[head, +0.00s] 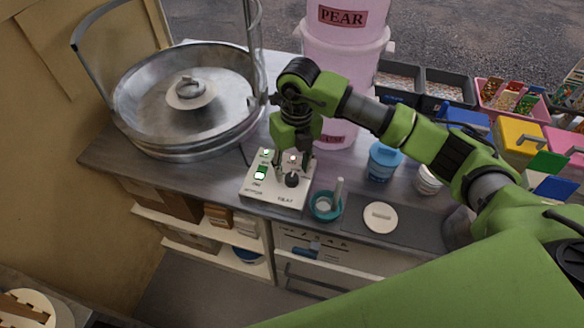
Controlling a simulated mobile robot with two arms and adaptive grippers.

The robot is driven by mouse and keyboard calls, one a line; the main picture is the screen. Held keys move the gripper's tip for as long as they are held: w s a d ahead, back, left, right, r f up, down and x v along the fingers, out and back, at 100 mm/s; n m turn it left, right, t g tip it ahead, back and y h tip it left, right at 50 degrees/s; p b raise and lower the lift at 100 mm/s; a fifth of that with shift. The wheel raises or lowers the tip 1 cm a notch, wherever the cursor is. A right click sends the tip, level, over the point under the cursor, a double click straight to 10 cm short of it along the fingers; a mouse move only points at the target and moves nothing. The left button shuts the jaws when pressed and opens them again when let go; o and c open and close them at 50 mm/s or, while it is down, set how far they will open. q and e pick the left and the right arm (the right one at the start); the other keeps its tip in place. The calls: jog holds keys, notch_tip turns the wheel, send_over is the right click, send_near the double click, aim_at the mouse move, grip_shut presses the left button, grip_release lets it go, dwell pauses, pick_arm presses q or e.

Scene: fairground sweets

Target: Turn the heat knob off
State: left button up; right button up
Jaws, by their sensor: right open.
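The heat knob (292,180) is a small dark round knob on the right part of a white control box (263,196) on the metal counter. The box also has a green lit switch (260,172) on its left side and small lights along its back. My right gripper (292,166) points down over the box, with its fingertips open close above and behind the knob. I cannot tell whether the fingers touch the knob. The knob's exact pointer position is too small to read. My left gripper is not in view.
A large metal floss pan (140,110) stands at the left. A pink tub (340,75) stands behind my right arm.

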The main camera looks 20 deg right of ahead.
aim_at(291, 179)
jog(key=shift+f, duration=0.55)
jog(key=shift+s+f, duration=0.1)
jog(key=shift+f, duration=0.5)
jog(key=c, duration=1.1)
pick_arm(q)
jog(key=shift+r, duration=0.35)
